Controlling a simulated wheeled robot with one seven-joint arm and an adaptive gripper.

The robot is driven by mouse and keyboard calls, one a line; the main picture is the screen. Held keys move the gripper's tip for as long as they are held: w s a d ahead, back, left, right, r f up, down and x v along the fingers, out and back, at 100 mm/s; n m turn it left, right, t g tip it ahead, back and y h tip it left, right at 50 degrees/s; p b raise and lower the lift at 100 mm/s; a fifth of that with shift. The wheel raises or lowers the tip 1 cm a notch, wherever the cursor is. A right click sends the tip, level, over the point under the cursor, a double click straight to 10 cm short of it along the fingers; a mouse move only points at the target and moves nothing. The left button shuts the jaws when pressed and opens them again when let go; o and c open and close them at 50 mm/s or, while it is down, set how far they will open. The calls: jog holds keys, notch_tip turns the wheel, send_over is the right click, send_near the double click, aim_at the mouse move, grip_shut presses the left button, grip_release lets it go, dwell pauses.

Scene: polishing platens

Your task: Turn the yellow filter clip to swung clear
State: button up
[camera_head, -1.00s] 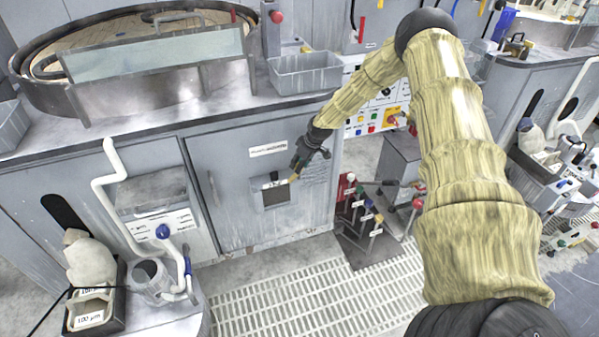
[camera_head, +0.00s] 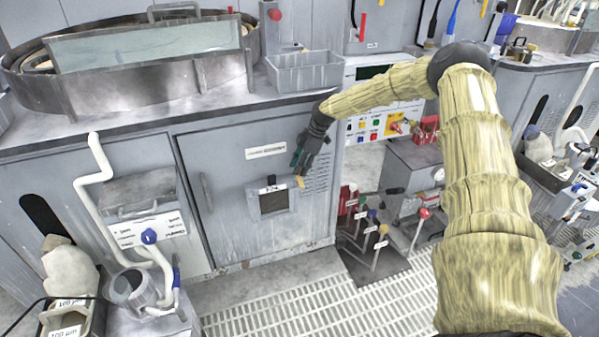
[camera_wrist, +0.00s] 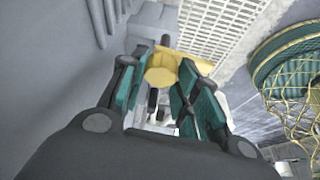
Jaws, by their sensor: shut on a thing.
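The yellow filter clip (camera_head: 300,181) is a small yellow piece at the right edge of the dark square filter window (camera_head: 273,201) on the grey cabinet door. In the head view it points downward from my fingertips. My gripper (camera_head: 300,169) reaches it from above. In the wrist view the clip (camera_wrist: 165,72) lies between the green-padded fingers of my gripper (camera_wrist: 158,80), which are shut on it. The fingers and my wrist hide part of the clip and its pivot.
Several coloured-knob levers (camera_head: 377,235) stand on a dark plate right of the door. A pale grated floor (camera_head: 300,305) lies in front. A grey bin (camera_head: 304,72) stands on the counter above. A white pipe (camera_head: 92,185) is at the left.

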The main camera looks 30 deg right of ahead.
jog(key=shift+w+d+n+b, duration=0.15)
jog(key=shift+n+b, duration=0.2)
jog(key=shift+n, duration=0.25)
jog(key=shift+g, duration=0.3)
jog(key=o, duration=1)
jog(key=shift+r, duration=0.1)
jog(key=v, duration=1.1)
jog(key=shift+r, duration=0.3)
